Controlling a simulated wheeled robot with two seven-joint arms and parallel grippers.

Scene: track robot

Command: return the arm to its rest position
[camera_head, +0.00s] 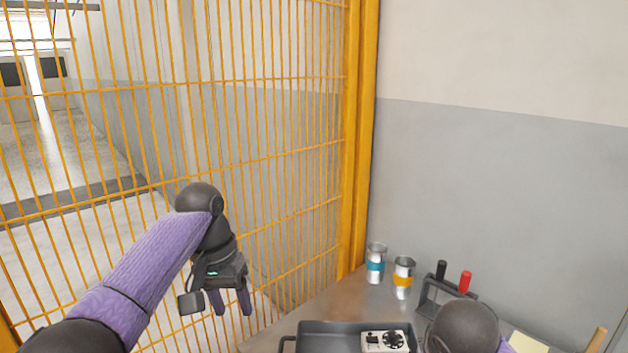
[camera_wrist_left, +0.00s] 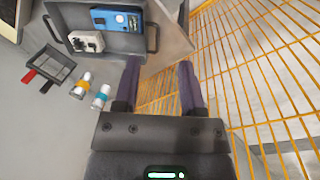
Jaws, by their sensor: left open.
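My left arm comes in from the left in the head view, with its purple forearm raised in front of the yellow fence. My left gripper (camera_head: 232,305) hangs pointing down, left of the table's edge, open and empty. In the left wrist view its two purple fingers (camera_wrist_left: 160,75) stand apart with nothing between them. Part of my right arm, a dark rounded joint, shows at the lower right of the head view. My right gripper is not seen.
A yellow mesh fence (camera_head: 250,150) stands close behind my left arm. The table (camera_head: 330,300) holds a grey tray (camera_head: 325,328) with a white device (camera_head: 385,341), a blue-banded cup (camera_head: 375,264), a yellow-banded cup (camera_head: 403,278), and a dark rack (camera_head: 430,297) with black and red handles.

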